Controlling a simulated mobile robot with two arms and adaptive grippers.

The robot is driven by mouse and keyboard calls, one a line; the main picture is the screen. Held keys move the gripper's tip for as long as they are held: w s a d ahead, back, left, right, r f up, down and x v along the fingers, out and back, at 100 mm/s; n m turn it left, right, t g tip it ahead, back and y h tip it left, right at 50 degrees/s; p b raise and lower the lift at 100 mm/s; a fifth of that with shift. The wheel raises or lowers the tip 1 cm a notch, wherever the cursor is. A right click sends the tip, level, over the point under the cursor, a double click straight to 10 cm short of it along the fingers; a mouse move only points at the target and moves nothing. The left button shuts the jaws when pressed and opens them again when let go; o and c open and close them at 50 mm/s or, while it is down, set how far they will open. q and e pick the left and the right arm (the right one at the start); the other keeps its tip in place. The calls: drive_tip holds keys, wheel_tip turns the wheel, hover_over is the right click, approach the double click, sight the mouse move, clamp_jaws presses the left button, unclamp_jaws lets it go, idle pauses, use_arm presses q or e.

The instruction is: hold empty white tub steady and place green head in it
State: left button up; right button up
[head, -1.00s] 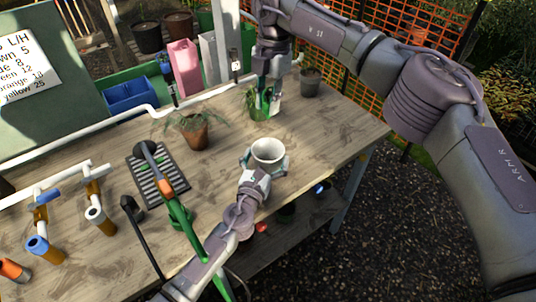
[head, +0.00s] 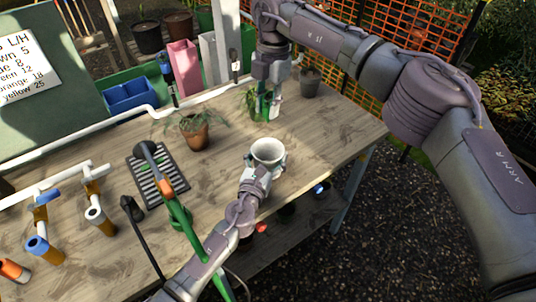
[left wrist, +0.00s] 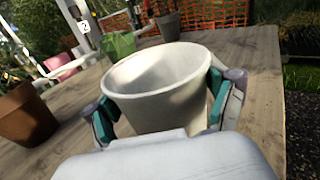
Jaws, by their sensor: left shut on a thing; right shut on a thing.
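The white tub (head: 268,152) stands upright near the table's right part, and its inside looks empty. My left gripper (head: 264,166) is shut on it; in the left wrist view its teal finger pads (left wrist: 160,112) press the tub (left wrist: 155,85) from both sides. My right gripper (head: 268,108) is beyond the tub, low over the table, with its fingers pointing down and shut on a green thing (head: 251,103). The fingers partly hide this green thing, so its full shape is unclear. It also shows beyond the tub in the left wrist view (left wrist: 119,44).
A terracotta pot with a plant (head: 196,134) stands left of the tub. A dark grey pot (head: 310,82) is right of my right gripper. A black slatted tray (head: 158,180) and white pipework (head: 96,215) lie left. Bare table (head: 325,135) is right of the tub.

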drive_tip(key=shift+f, duration=5.8)
drive_tip(key=o, duration=0.9)
drive_tip(key=r, duration=0.8)
drive_tip(key=w+d+r, duration=0.1)
drive_tip(key=r, duration=0.3)
use_arm(q)
drive_tip(key=o, duration=1)
use_arm(e)
drive_tip(key=shift+w, duration=0.1)
